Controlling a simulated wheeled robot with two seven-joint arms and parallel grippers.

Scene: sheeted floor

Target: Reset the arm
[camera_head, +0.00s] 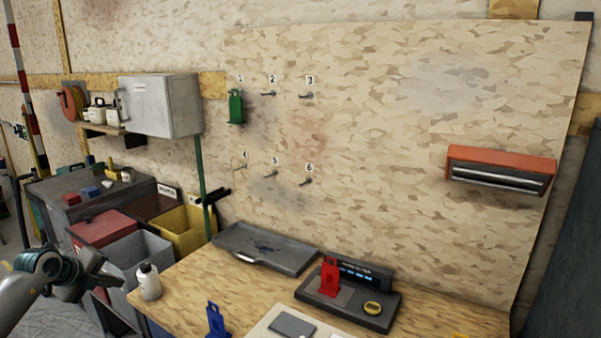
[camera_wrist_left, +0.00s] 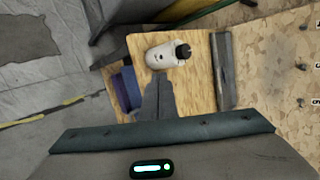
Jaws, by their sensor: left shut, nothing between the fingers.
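My left arm comes in from the lower left of the head view. Its gripper (camera_head: 112,281) is in the air left of the workbench (camera_head: 200,282), close to the bench's left corner, and holds nothing. In the left wrist view the gripper's fingers (camera_wrist_left: 158,88) are together and point at the bench corner. A white bottle (camera_head: 149,282) stands on that corner, just right of the gripper; it also shows in the left wrist view (camera_wrist_left: 163,57), just beyond the fingertips. My right gripper is not in view.
On the bench are a dark tray (camera_head: 265,250), a scale (camera_head: 378,312) bearing a red tag (camera_head: 329,278), and a blue tag (camera_head: 215,322). A green tag (camera_head: 236,107) hangs on hook 1 of the board. Grey (camera_head: 140,251) and yellow (camera_head: 186,228) bins stand behind the gripper.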

